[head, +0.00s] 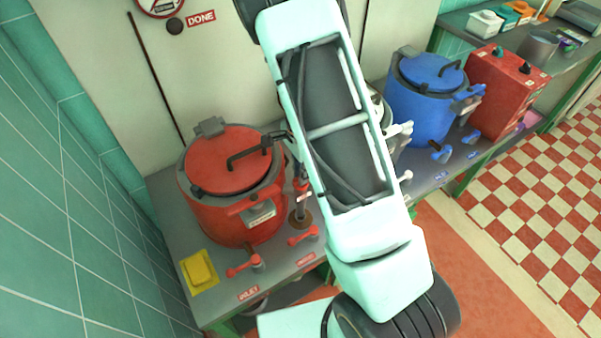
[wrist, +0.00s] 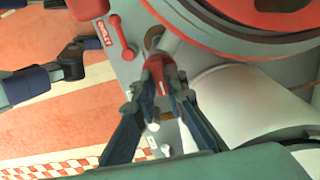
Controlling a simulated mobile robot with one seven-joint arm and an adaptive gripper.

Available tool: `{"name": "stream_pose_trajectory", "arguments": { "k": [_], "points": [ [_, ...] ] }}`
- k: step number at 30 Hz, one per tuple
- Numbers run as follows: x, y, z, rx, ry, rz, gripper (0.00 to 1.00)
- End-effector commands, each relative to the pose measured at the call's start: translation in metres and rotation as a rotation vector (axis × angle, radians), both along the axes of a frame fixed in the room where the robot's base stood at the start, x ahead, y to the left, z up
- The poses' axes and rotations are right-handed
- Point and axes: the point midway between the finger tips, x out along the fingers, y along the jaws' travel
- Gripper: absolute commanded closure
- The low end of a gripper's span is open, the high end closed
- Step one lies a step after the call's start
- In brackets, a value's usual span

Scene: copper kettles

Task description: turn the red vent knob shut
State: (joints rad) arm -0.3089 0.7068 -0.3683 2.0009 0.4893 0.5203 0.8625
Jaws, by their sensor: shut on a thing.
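The red vent knob (wrist: 161,88) shows in the wrist view between the fingertips of my gripper (wrist: 163,78), which is shut on it. The fingers cover its sides, so its exact turn is hard to tell. In the head view a red knob (head: 301,188) sits on a dark upright stem (head: 299,212) beside the red kettle (head: 228,190). My arm hides most of the gripper there.
A blue kettle (head: 420,100) and a red control box (head: 508,92) stand farther right. A white kettle is largely hidden behind my arm.

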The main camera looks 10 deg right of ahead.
Motion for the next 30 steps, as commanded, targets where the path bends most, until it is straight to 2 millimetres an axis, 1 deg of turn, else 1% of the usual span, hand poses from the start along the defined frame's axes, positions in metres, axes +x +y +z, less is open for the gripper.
{"name": "stream_pose_trajectory", "arguments": {
  "k": [6,7,11,19,22,26,30],
  "points": [
    [0.000,0.000,0.000,0.001,-0.001,-0.002,1.00],
    [0.000,0.000,0.000,0.001,-0.001,-0.002,0.85],
    [0.000,0.000,0.000,0.000,-0.001,-0.001,0.71],
    [0.000,0.000,0.001,0.000,-0.001,0.000,0.71],
    [0.001,0.000,0.006,0.001,-0.002,0.001,0.71],
    [0.001,0.001,0.023,0.001,-0.005,0.002,0.71],
    [0.002,0.001,0.052,0.002,-0.006,0.001,0.71]
  ]
}}
